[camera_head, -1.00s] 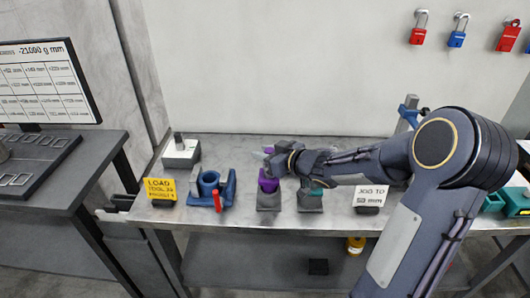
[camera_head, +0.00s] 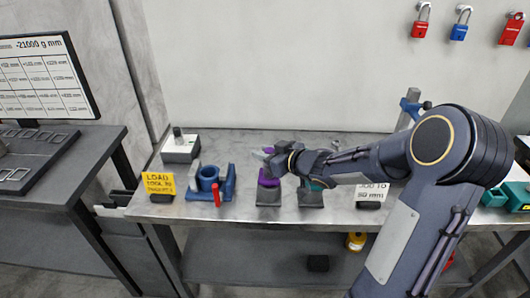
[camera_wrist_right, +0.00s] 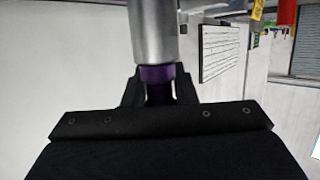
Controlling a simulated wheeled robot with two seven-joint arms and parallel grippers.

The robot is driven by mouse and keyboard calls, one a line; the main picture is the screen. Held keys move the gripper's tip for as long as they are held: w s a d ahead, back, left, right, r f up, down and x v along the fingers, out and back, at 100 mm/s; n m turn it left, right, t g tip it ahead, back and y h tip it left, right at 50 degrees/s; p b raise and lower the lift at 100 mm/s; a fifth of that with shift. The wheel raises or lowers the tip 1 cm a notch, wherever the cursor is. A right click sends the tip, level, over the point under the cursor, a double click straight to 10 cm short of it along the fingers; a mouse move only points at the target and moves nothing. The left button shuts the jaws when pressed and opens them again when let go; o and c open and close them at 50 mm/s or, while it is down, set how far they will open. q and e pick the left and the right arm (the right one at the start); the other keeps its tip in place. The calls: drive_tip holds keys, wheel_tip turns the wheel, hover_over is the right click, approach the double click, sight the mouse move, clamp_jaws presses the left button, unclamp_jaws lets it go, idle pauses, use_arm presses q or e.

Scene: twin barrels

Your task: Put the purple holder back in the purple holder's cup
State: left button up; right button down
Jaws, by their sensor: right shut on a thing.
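My right gripper (camera_head: 271,160) is above the left of two grey stands in the head view and is shut on the purple holder. In the right wrist view the purple holder (camera_wrist_right: 158,74) shows as a purple band under a silver cylinder, between the dark fingers. The grey stand (camera_head: 268,197) has a purple part (camera_head: 268,179) on top, just below the gripper. I take this stand as the purple holder's cup. The gripper hides much of the join, so I cannot tell whether the holder touches the cup. My left gripper is not in view.
A second grey stand (camera_head: 310,199) with a teal top is close on the right, partly under my arm. A blue fixture (camera_head: 209,181) and a yellow sign (camera_head: 159,184) stand to the left. A white sign (camera_head: 371,192) stands at right.

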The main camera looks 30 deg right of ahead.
drive_tip(key=shift+f+b, duration=0.5)
drive_tip(key=shift+f, duration=0.15)
drive_tip(key=c, duration=1.1)
unclamp_jaws()
drive_tip(key=shift+f, duration=0.15)
drive_tip(key=p+v, duration=0.1)
drive_tip(key=v, duration=0.7)
